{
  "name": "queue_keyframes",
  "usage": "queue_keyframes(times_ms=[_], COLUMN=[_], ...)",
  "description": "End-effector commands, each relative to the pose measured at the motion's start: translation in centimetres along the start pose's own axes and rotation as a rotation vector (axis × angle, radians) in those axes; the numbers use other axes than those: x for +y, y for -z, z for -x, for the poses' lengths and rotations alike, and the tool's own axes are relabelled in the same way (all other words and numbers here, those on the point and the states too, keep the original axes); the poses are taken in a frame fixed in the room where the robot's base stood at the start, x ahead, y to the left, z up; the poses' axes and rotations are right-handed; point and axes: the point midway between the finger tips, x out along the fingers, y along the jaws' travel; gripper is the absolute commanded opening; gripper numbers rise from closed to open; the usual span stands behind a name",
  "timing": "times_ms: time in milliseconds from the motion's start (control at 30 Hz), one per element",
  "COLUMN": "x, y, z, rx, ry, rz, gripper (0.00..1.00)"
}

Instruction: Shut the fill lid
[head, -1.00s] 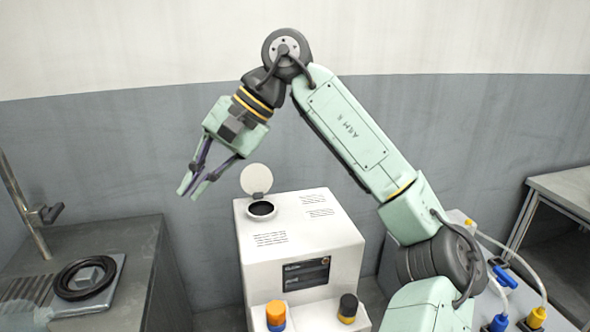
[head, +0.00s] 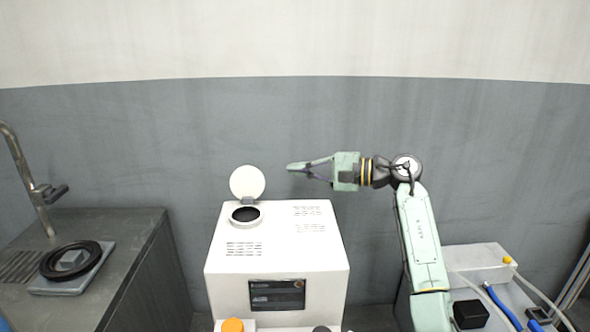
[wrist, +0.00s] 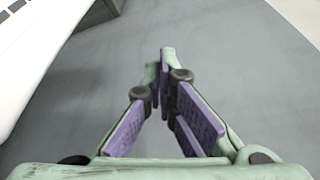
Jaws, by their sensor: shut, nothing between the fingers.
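The fill lid (head: 247,182) is a round white disc standing upright at the back edge of the fill opening (head: 245,214). The opening is a dark round hole in the top of the white machine (head: 277,245). The lid is open. My gripper (head: 291,167) is shut and empty, to the right of the lid and apart from it, pointing left at about the lid's height. In the wrist view my gripper's fingers (wrist: 160,62) meet at their tips, with nothing between them. A white surface edge shows at the wrist view's upper left; the lid does not show there.
A dark counter (head: 140,232) with a tap (head: 40,190) and a black ring on a tray (head: 70,262) stands at the left. An orange knob (head: 232,325) is at the machine's front. A white unit with cables (head: 470,260) stands at the right. Space above the machine is clear.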

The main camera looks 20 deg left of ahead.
Motion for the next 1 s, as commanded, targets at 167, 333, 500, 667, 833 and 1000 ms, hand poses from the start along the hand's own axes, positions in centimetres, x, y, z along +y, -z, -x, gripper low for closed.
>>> queue_keyframes(times_ms=[167, 333, 500, 667, 833, 1000], x=[-0.2, -0.3, -0.2, -0.1, 0.1, 0.1], y=[-0.2, -0.2, -1.6, -3.2, -3.8, -3.8], z=[-3.7, -7.4, -7.8, -7.3, -7.2, -7.1], rx=[-0.005, -0.004, 0.001, 0.000, -0.001, 0.000], ry=[-0.004, -0.003, -0.001, -0.002, -0.003, -0.004], rz=[-0.003, -0.003, 0.000, -0.001, -0.003, -0.003], gripper=[0.00, 0.00, 0.00, 0.00, 0.00, 0.00])
